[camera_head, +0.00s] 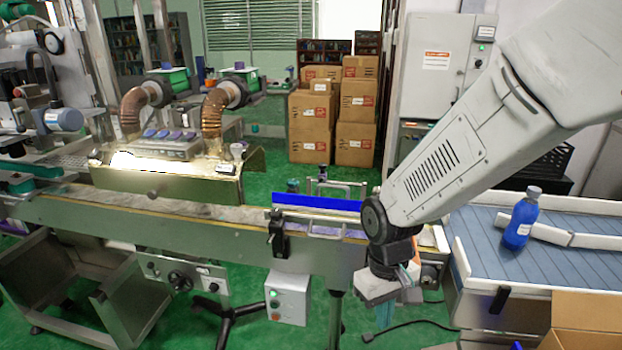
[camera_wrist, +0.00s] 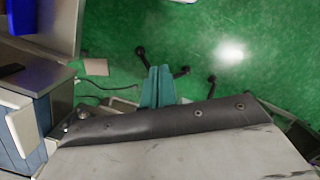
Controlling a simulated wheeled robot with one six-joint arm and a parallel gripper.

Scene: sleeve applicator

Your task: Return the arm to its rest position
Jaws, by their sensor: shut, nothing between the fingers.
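My arm comes in from the upper right in the head view and bends down, with my gripper (camera_head: 385,318) hanging in front of the conveyor's right end. In the wrist view the teal fingers of my gripper (camera_wrist: 155,84) lie together, shut and empty. The fingertips touch nothing that I can see.
The long conveyor (camera_head: 190,213) runs leftward under the machine with copper hoses. A blue bottle (camera_head: 521,218) stands on the blue roller table (camera_head: 575,262) at the right. An open cardboard box (camera_head: 585,325) is at the lower right. Stacked boxes (camera_head: 310,125) stand behind.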

